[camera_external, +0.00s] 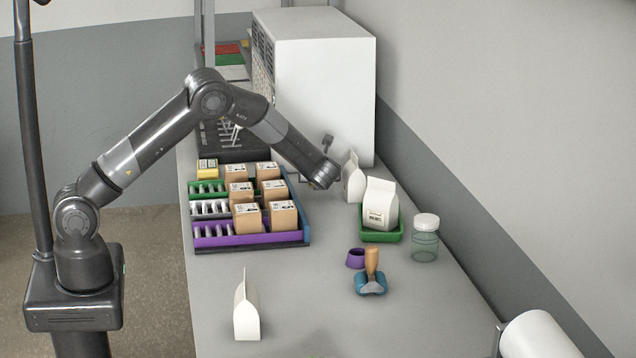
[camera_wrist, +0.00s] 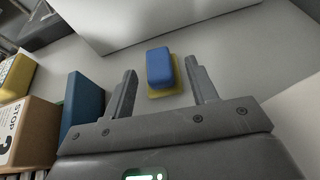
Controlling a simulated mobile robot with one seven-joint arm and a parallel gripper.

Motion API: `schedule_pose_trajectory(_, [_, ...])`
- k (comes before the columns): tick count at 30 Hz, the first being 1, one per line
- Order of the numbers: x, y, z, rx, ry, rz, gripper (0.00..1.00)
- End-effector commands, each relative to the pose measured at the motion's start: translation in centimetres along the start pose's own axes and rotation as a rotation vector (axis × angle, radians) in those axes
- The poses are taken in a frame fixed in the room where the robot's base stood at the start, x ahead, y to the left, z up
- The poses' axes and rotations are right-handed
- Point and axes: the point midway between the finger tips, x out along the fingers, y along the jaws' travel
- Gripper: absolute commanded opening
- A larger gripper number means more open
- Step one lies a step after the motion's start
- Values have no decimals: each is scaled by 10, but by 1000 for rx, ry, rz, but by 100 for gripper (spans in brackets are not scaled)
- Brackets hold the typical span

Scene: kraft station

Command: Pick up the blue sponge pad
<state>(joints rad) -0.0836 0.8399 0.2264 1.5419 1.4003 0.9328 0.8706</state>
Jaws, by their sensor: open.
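The blue sponge pad (camera_wrist: 160,66) shows in the wrist view on the grey table, with a yellow layer (camera_wrist: 173,88) at its lower edge. It lies just beyond and between the fingers of my gripper (camera_wrist: 162,88). The fingers are open with nothing held between them. In the external view my gripper (camera_external: 322,178) is low over the counter, right of the box rack. The sponge cannot be made out in the external view; my arm and gripper may hide it.
A blue-edged rack (camera_external: 307,240) of cardboard boxes (camera_external: 282,217) is left of my gripper. A white carton (camera_external: 354,180) stands close on its right. A white machine (camera_external: 325,80) is behind. A green tray (camera_external: 381,236), a jar (camera_external: 425,240) and a stamp (camera_external: 371,282) are further right and nearer.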

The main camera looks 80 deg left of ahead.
Motion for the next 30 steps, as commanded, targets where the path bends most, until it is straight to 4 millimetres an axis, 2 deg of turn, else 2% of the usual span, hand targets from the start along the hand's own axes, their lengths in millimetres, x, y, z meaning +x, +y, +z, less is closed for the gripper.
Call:
schedule_pose_trajectory(10, [45,1,4,0,2,2,53])
schedule_pose_trajectory(18, [50,1,4,0,1,0,53])
schedule_pose_trajectory(30, [50,1,4,-1,1,0,21])
